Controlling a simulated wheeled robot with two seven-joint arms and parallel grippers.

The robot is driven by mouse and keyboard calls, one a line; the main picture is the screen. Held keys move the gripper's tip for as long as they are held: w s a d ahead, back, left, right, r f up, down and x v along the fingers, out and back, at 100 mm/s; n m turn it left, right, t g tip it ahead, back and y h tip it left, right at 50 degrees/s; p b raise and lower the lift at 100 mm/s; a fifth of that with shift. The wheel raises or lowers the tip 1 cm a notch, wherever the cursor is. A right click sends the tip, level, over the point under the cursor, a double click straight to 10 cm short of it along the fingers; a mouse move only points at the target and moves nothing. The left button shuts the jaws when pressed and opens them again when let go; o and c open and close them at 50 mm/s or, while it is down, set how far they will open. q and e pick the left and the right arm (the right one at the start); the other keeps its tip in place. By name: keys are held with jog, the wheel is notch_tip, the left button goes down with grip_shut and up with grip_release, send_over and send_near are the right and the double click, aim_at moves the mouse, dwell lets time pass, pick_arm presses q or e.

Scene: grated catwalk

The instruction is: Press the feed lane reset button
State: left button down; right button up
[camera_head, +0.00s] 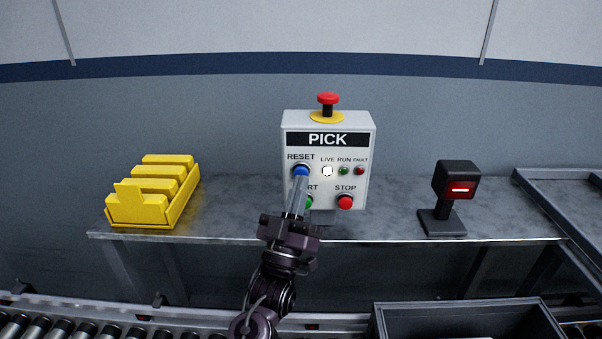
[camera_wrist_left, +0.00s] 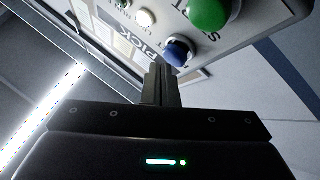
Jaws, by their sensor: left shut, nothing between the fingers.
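The grey control box marked PICK (camera_head: 328,140) stands on the metal bench. Its blue RESET button (camera_head: 301,170) is at the upper left of the panel and also shows in the left wrist view (camera_wrist_left: 180,50). My left gripper (camera_head: 299,180) is shut and empty, its fingertips right at the lower edge of the blue button. I cannot tell whether they touch it. The red STOP button (camera_head: 345,202) is clear to the right. The white LIVE lamp (camera_head: 327,171) looks lit. My right gripper is not in view.
A red emergency knob (camera_head: 328,99) tops the box. A yellow bin rack (camera_head: 138,207) is at the left, a black scanner (camera_head: 455,185) with a red light at the right. A roller conveyor (camera_head: 60,326) and a dark crate (camera_head: 379,322) lie in front of the bench.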

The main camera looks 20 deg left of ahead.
pick_arm(q)
jog(key=shift+s+d, duration=0.1)
jog(key=shift+s, duration=0.25)
jog(key=shift+s+d+p, duration=0.15)
jog(key=shift+s+d, duration=0.05)
jog(key=shift+s, duration=0.6)
jog(key=shift+s+d+p, duration=0.2)
jog(key=shift+s+d, duration=0.05)
jog(key=shift+s, duration=0.55)
jog(key=shift+s+d+p, duration=0.15)
jog(key=shift+s+d, duration=0.05)
jog(key=shift+s, duration=0.6)
